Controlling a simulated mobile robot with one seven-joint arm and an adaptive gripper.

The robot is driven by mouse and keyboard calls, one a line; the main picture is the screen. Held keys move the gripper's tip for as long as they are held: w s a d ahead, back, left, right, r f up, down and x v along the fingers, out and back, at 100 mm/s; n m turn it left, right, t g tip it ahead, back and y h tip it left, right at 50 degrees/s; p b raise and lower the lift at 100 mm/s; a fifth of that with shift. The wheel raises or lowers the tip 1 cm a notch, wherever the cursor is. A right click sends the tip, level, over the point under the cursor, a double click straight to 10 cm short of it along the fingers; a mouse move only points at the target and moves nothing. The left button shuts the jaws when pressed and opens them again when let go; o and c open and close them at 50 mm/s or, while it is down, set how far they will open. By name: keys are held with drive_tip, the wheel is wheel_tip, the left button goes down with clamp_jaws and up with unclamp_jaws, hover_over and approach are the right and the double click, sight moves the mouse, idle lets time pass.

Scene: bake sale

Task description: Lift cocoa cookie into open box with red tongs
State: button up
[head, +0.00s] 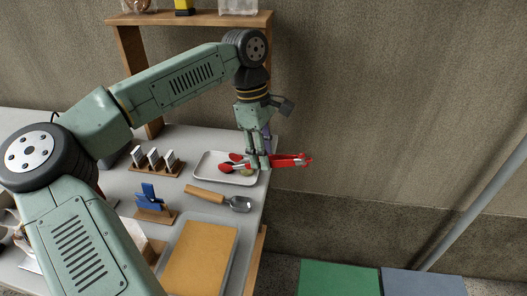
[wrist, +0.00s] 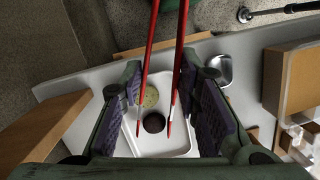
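The red tongs (head: 292,160) lie across my gripper (head: 258,163) in the head view, handle end to the right past the table edge and tips over a white tray (head: 205,176). In the wrist view the tongs' two arms (wrist: 149,50) run between my gripper's purple pads (wrist: 160,85), which appear to press on them from both sides. The tong tips are apart. The dark cocoa cookie (wrist: 154,123) lies on the tray between the tips, with a visible gap at the sides. I cannot make out the open box with certainty.
A paler cookie (wrist: 150,97) lies beside the cocoa cookie on the tray. A wooden-handled scoop (head: 238,203) and a tan board or lid (head: 200,258) are nearer on the table. Card holders (head: 155,162) and a blue item on a stand (head: 152,198) stand left. A wooden shelf (head: 195,19) rises behind.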

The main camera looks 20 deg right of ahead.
drive_tip(key=c, duration=0.5)
drive_tip(key=shift+r, duration=0.35)
drive_tip(key=shift+c, duration=0.8)
drive_tip(key=p+v, duration=0.2)
drive_tip(key=s+p+v, duration=0.1)
drive_tip(key=p+v, duration=0.1)
drive_tip(key=v, duration=0.1)
drive_tip(key=p+v, duration=0.2)
drive_tip(key=v, duration=0.1)
drive_tip(key=shift+s+d+r, duration=0.2)
drive_tip(key=shift+s+d, duration=0.05)
drive_tip(key=shift+d, duration=0.1)
drive_tip(key=shift+s+v, duration=0.15)
drive_tip(key=shift+v, duration=0.65)
drive_tip(key=shift+s+v, duration=0.15)
drive_tip(key=shift+v, duration=0.6)
drive_tip(key=shift+d, duration=0.15)
